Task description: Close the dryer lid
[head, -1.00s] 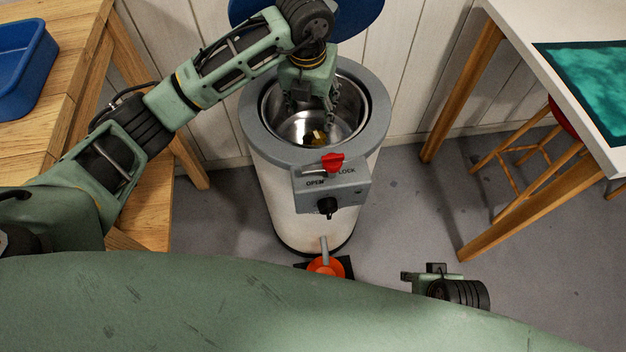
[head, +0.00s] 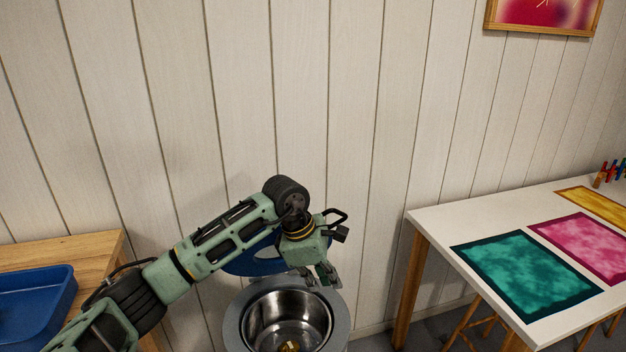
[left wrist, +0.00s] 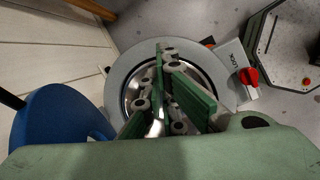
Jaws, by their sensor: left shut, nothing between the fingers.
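The dryer (head: 343,325) stands at the lower middle of the head view, its steel drum (head: 290,308) uncovered. Its blue lid (head: 250,264) stands open at the back, partly hidden by my left arm. The lid (left wrist: 58,128) also shows at the left of the left wrist view. My left gripper (head: 326,281) is shut and empty, above the drum's back right rim and to the right of the lid. In the left wrist view its fingers (left wrist: 168,58) show over the drum opening. The red lock knob (left wrist: 250,76) shows on the dryer's front panel. My right gripper is not in view.
A wooden table (head: 70,250) with a blue tray (head: 35,300) is at the left. A white table (head: 440,222) with coloured silks is at the right. The plank wall (head: 230,110) is close behind the dryer. A small yellowish thing (head: 290,346) lies in the drum.

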